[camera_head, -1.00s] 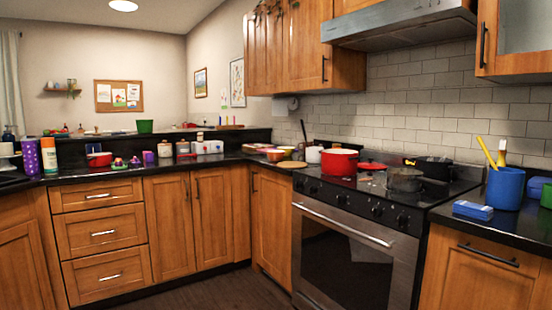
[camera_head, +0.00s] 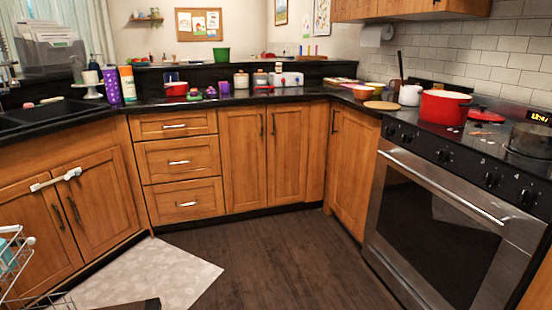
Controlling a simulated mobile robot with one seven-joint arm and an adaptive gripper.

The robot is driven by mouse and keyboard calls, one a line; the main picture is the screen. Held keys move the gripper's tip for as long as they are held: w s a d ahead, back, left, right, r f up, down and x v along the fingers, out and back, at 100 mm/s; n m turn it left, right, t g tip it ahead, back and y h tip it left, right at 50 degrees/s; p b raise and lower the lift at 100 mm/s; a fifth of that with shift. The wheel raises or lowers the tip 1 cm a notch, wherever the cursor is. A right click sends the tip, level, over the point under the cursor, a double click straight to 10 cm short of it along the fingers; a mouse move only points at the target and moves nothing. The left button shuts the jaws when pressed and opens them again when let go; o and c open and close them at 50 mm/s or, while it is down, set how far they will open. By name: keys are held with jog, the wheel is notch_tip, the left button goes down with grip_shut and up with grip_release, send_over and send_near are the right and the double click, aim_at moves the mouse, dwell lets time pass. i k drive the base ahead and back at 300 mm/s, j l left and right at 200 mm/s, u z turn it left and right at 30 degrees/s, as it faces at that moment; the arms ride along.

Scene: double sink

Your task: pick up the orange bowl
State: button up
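A small orange bowl (camera_head: 362,92) sits on the black counter in the corner, left of the stove. It looks small and far off. A round wooden board (camera_head: 381,105) lies just in front of it and to the right. My gripper is not in view, so its state and its place relative to the bowl do not show.
A red pot (camera_head: 445,107) stands on the stove (camera_head: 440,210), right of a white kettle (camera_head: 410,95). A black sink (camera_head: 50,117) is at the left. A wire rack (camera_head: 15,262) stands low at left, near a pale mat (camera_head: 145,272). The dark floor (camera_head: 270,260) ahead is clear.

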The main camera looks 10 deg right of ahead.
aim_at(362, 92)
jog(key=i+z, duration=0.3)
jog(key=i, duration=2.45)
jog(key=i+j+z, duration=0.1)
jog(key=i, duration=1.2)
